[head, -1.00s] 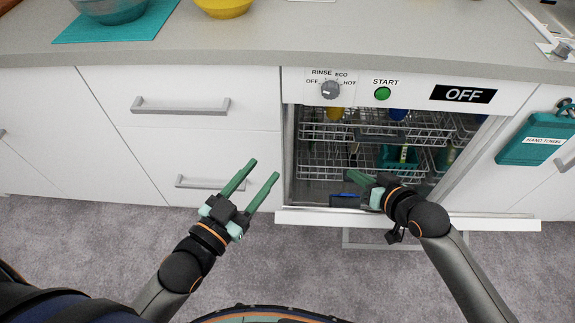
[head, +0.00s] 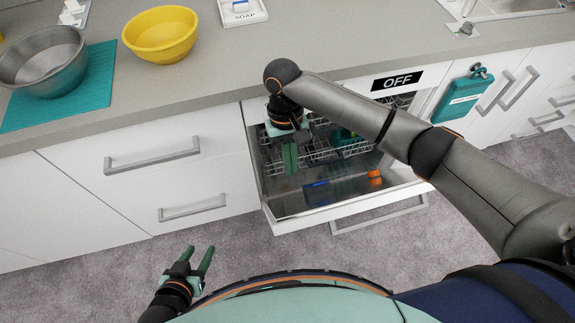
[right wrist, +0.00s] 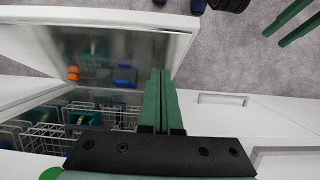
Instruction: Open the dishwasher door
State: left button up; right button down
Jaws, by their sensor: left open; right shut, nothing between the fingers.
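The dishwasher door (head: 290,205) is tipped down and open in the head view, its shiny inner face upward and its handle (head: 385,216) below the outer edge. In the right wrist view the door (right wrist: 110,45) spreads across the upper left. My right gripper (head: 290,158) is shut and empty, fingers downward, over the left part of the dishwasher opening. Its fingertips (right wrist: 159,75) show beside the door's edge in the right wrist view; contact is unclear. My left gripper (head: 199,262) is open and empty, low and left of the door, above the floor.
Wire racks (head: 320,150) show inside the dishwasher. A blue item (head: 322,187) and an orange item (head: 374,177) appear on the door's inner face. Drawers (head: 180,165) stand left. A yellow bowl (head: 161,34) and metal bowl (head: 42,60) sit on the counter. Floor space is clear in front.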

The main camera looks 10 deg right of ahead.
jog(key=b, duration=0.1)
send_near(298, 213)
notch_tip(298, 213, down, 4)
jog(key=w, duration=0.2)
jog(key=shift+s+f+p, duration=0.15)
jog(key=shift+s+f, duration=0.2)
jog(key=shift+s, duration=0.25)
jog(key=shift+s+f+p, duration=0.15)
jog(key=shift+s+f, duration=0.2)
jog(key=shift+s, duration=0.2)
jog(key=shift+s+f, duration=0.3)
jog(key=shift+s, duration=0.25)
jog(key=shift+d, duration=0.1)
